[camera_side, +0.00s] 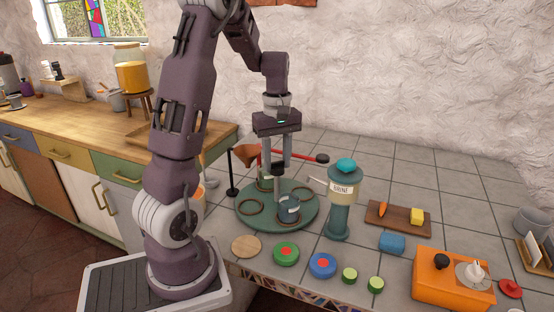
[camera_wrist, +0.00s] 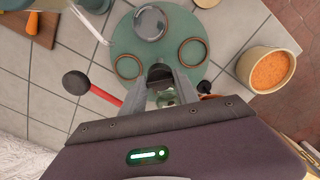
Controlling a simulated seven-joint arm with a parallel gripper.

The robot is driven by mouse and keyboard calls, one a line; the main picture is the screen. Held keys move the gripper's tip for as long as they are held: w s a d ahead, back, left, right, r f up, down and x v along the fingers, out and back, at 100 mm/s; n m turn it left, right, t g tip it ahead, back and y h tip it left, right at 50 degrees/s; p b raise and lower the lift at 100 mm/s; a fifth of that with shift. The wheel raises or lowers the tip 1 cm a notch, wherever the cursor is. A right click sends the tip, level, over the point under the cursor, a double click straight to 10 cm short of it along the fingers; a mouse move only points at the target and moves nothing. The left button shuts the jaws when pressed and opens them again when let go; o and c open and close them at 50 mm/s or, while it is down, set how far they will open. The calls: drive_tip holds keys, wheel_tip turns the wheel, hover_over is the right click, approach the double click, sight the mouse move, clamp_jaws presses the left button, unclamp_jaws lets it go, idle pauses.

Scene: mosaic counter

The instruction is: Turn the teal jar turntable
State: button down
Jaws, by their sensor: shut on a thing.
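The teal turntable (camera_side: 262,219) is a round disc on the tiled counter; it also shows in the wrist view (camera_wrist: 196,79). It carries several brown rings, with one empty ring (camera_wrist: 193,50) at right and another (camera_wrist: 129,66) at left in the wrist view. A glass jar (camera_side: 289,208) stands at its front; it shows at the top of the wrist view (camera_wrist: 150,23). A second jar (camera_wrist: 165,98) is partly hidden behind my fingers. My gripper (camera_side: 277,166) points down over the disc's middle, shut on a dark central knob (camera_wrist: 160,73).
A green brine dispenser (camera_side: 341,212) stands close at right. A red bar (camera_side: 301,157) with a black end passes behind my fingers. A bowl of orange grains (camera_wrist: 270,69) is beside the disc. Coloured round lids (camera_side: 286,253) lie in front.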

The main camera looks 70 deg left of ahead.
drive_tip(key=shift+w+r+n, duration=0.1)
drive_tip(key=shift+n, duration=4.4)
drive_tip(key=c, duration=1.2)
unclamp_jaws()
wheel_tip(320, 180, up, 7)
drive_tip(key=shift+o, duration=0.2)
